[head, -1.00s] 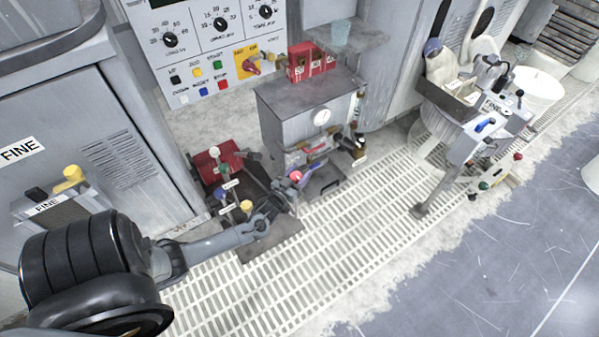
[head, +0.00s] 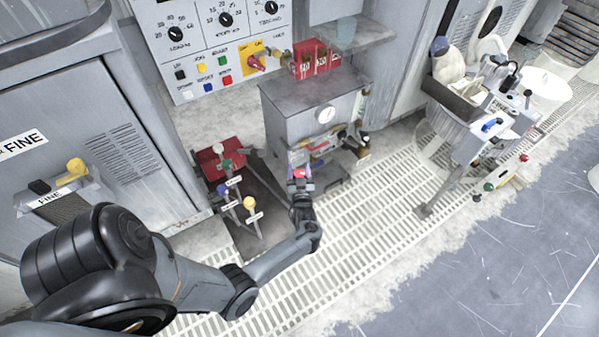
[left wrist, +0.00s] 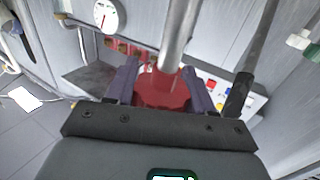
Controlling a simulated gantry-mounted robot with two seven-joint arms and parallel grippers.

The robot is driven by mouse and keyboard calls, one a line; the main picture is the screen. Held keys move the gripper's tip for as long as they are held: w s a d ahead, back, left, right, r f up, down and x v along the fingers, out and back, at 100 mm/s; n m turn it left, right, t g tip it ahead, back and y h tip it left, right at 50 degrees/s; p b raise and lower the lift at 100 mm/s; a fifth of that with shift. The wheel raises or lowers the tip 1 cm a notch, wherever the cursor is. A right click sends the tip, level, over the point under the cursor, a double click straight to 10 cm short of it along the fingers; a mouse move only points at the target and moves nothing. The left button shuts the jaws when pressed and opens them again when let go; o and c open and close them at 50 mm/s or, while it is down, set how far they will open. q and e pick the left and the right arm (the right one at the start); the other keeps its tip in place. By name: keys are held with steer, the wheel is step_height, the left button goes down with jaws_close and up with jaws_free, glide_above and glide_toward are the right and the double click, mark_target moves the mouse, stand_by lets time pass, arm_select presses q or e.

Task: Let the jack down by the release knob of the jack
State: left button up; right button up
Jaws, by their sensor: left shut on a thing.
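The red release knob (left wrist: 165,90) sits between the two fingers of my left gripper (left wrist: 168,84) in the left wrist view, with a bright metal rod in front of it. The gripper is shut on the knob. In the head view my left gripper (head: 299,178) reaches in front of the grey cabinet with the gauge (head: 312,108), and a bit of red knob (head: 291,187) shows beside it. The gripper and wrist hide most of the knob and the jack around it. My right gripper is in neither view.
Levers with green, blue and yellow knobs (head: 249,203) stand close to the left of my wrist. A control panel (head: 218,40) is behind. The grating floor (head: 370,215) to the right is clear.

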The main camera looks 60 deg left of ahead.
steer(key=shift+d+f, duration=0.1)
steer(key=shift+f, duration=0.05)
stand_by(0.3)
arm_select(q)
steer(key=o, duration=1)
steer(key=shift+c, duration=0.2)
